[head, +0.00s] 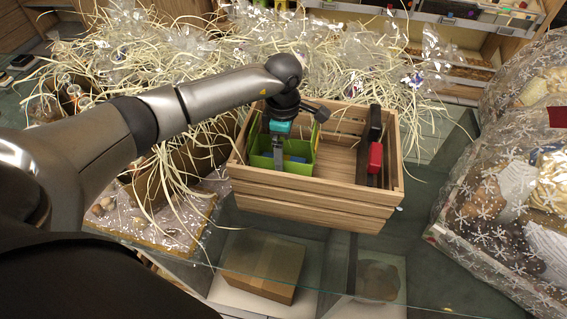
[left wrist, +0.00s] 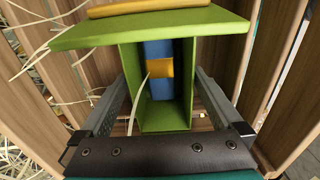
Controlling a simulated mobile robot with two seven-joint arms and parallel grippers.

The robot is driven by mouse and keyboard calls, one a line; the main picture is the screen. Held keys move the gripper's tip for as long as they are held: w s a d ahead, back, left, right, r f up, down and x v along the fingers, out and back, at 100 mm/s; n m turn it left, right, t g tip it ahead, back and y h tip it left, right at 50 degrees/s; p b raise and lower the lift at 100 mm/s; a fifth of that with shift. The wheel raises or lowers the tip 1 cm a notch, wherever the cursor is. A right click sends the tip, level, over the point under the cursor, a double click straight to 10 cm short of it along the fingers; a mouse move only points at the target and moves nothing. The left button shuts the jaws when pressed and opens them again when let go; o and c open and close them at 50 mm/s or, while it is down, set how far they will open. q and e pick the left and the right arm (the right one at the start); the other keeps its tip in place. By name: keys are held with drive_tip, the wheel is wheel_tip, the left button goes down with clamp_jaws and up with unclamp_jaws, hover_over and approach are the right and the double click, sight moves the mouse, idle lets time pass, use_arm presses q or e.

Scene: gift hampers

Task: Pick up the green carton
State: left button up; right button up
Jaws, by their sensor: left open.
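The green carton (head: 298,166) stands in the left part of a wooden crate (head: 310,208). It also shows in the left wrist view (left wrist: 140,36), with green walls and a blue and yellow part (left wrist: 159,68) between them. My left gripper (head: 278,160) points down into the crate at the carton. In the left wrist view its two fingers (left wrist: 160,85) are apart, one on each side of the carton's narrow green body. I cannot tell whether they touch it. The carton's lower part is hidden. My right gripper is not in view.
A black item and a red item (head: 375,157) stand at the crate's right end, with bare floor between them and the carton. Pale straw and clear wrap (head: 190,60) lie behind and left. A snowflake-wrapped hamper (head: 505,195) is at right. A glass counter lies in front.

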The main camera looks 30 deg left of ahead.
use_arm(q)
wheel_tip(320, 180, down, 4)
drive_tip(key=shift+r, duration=0.25)
drive_tip(key=shift+d, duration=0.1)
drive_tip(key=shift+r, duration=0.1)
drive_tip(key=c, duration=1.2)
